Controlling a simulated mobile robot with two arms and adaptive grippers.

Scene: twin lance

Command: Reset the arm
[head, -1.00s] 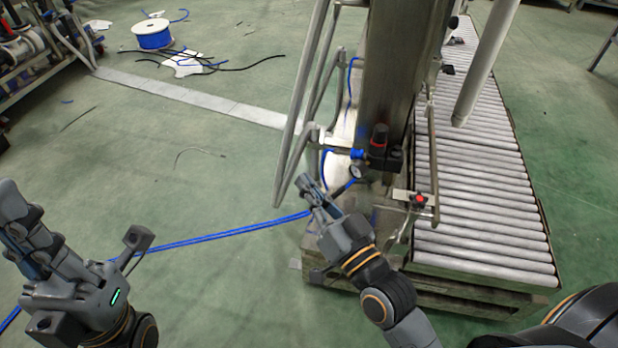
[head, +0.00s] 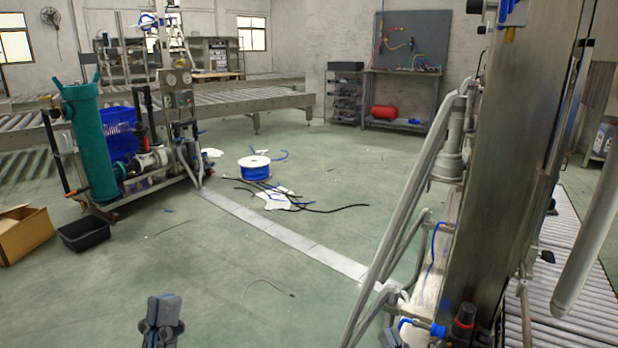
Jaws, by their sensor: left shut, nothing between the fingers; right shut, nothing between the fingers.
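My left gripper (head: 162,312) shows at the bottom edge of the head view, left of centre. Only its dark grey fingers are in view, pointing up, close together with nothing between them. It is over the open green floor, apart from any object. The rest of the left arm is cut off by the lower edge.
A steel machine frame (head: 490,180) with slanted tubes stands at the right, beside a roller conveyor (head: 577,290). A teal cylinder (head: 89,145) on a cart, a black bin (head: 83,234) and a cardboard box (head: 22,236) are left. A blue cable spool (head: 254,171) lies mid-floor.

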